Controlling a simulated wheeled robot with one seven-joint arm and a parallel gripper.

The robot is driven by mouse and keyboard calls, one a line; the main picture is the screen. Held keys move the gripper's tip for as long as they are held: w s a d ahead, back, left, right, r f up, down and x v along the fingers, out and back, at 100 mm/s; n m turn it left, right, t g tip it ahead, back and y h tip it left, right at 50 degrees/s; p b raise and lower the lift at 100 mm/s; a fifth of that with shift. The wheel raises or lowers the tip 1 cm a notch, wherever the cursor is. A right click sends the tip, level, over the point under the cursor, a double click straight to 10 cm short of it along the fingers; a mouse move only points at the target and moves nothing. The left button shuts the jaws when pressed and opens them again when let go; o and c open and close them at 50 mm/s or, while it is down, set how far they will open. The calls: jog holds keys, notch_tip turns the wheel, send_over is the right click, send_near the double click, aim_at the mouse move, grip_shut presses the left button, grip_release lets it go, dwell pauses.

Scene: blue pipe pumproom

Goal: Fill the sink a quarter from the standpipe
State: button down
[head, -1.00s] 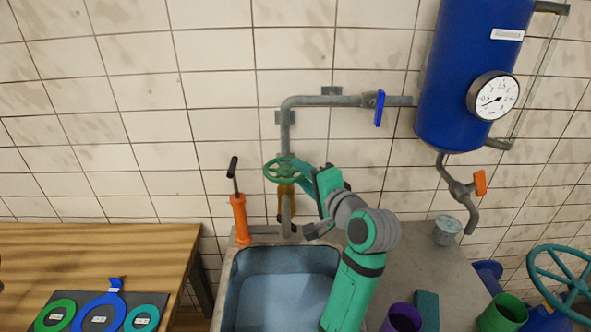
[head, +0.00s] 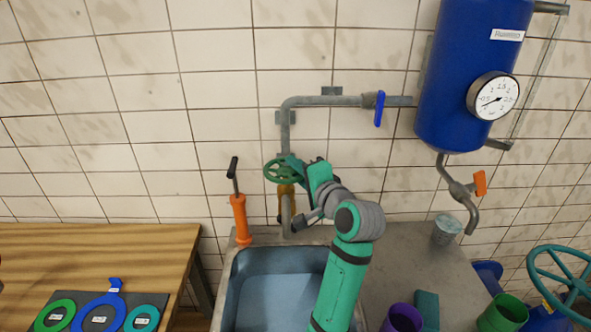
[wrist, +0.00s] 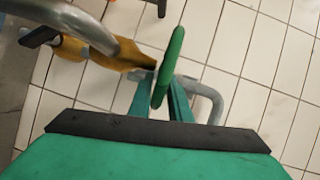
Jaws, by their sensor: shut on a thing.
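The standpipe is a grey pipe (head: 285,130) on the tiled wall, with a green handwheel (head: 277,172) above the sink's back edge. My gripper (head: 296,166) is shut on the wheel's right rim. In the wrist view, the wheel (wrist: 171,62) shows nearly edge-on between my fingers (wrist: 160,92). A yellow-brown pipe part (head: 286,190) sits below the wheel. The sink (head: 270,290) is below, its right part hidden by my arm. Its inside looks blue; I cannot tell the water level.
An orange hand pump (head: 240,215) stands at the sink's back left corner. A blue lever (head: 379,108) is on the upper pipe, beside the blue tank (head: 470,80) with its gauge (head: 493,97). A metal cup (head: 446,229) and a purple cup (head: 403,318) stand on the right counter.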

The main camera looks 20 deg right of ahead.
jog(key=shift+s+a+f+m+h, duration=0.1)
jog(key=shift+f+m+h, duration=0.2)
jog(key=shift+m+h, duration=0.35)
jog(key=shift+s+a+f+m+h, duration=0.1)
jog(key=shift+f+m+h, duration=0.2)
jog(key=shift+m+h, duration=0.35)
jog(key=shift+s+d+m+g+h, duration=0.1)
jog(key=shift+s+m+g+h, duration=0.1)
jog(key=shift+m+h, duration=0.8)
jog(key=shift+s+d+m+g+h, duration=0.15)
jog(key=shift+m+h, duration=0.35)
jog(key=shift+h, duration=1)
jog(key=shift+a, duration=0.1)
jog(key=c, duration=1.8)
grip_release()
jog(key=shift+r, duration=0.1)
jog(key=shift+s+r, duration=0.1)
jog(key=shift+r, duration=0.1)
